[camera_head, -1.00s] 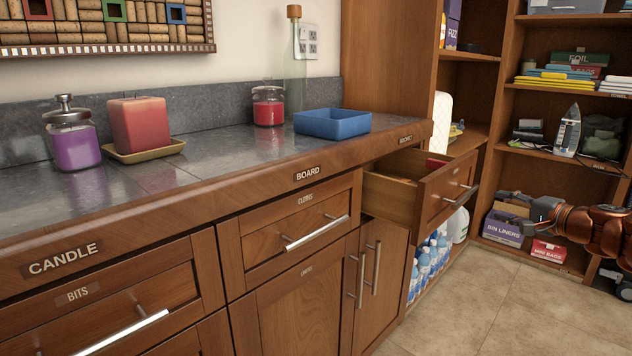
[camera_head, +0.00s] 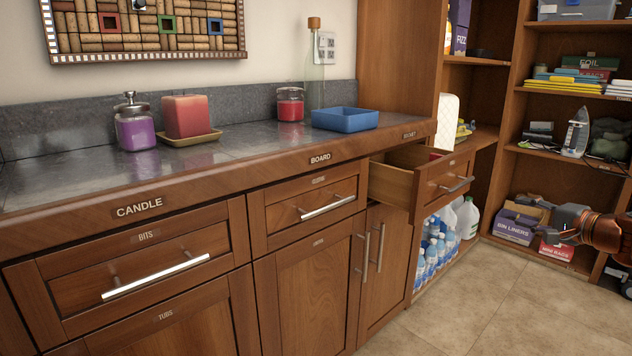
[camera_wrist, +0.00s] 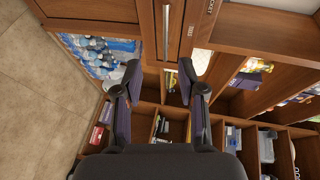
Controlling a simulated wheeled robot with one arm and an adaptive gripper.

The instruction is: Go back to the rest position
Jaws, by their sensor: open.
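My gripper (camera_wrist: 158,92) shows in the wrist view with its two dark fingers spread apart and nothing between them. In the head view my gripper (camera_head: 540,212) is at the right, in front of the lower shelf, partly cut from clear view. Several water bottles (camera_head: 432,250) stand in the open lower bay under the pulled-out drawer (camera_head: 445,182); they also show at the upper left of the wrist view (camera_wrist: 105,55). The gripper is apart from them.
A counter (camera_head: 70,185) holds a purple jar (camera_head: 135,130), a red candle (camera_head: 186,117), a red jar (camera_head: 290,105), a glass bottle (camera_head: 315,75) and a blue tray (camera_head: 345,119). The open drawer juts out. Shelves stand at the right. The tiled floor (camera_head: 500,300) is clear.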

